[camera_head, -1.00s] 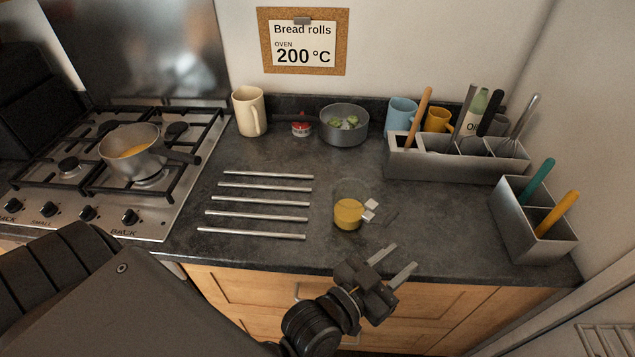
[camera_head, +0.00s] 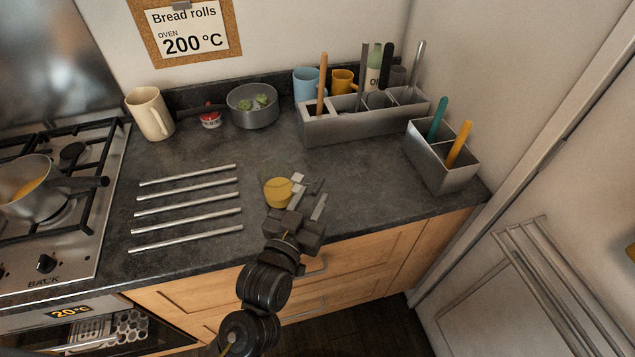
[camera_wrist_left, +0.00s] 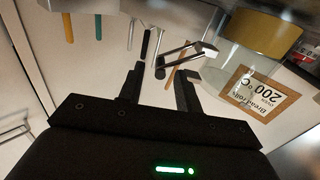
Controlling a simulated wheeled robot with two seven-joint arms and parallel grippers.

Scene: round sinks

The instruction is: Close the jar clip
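The glass jar (camera_head: 278,192) with yellow contents stands on the dark counter, right of the metal bars. A pale clip part (camera_head: 297,179) shows at its right side, partly covered by my gripper. In the left wrist view, which is upside down, the jar (camera_wrist_left: 262,36) is at the upper right. Its metal wire clip (camera_wrist_left: 180,53) sticks out from the jar, away from its wall. My left gripper (camera_head: 308,198) is beside the jar's right side, fingers apart and nothing between them. It also shows in the left wrist view (camera_wrist_left: 159,88). My right gripper is out of view.
Several metal bars (camera_head: 187,222) lie left of the jar. A pot (camera_head: 253,106), a cream mug (camera_head: 151,114) and a utensil holder (camera_head: 360,125) stand behind. A second holder (camera_head: 443,172) is at the right.

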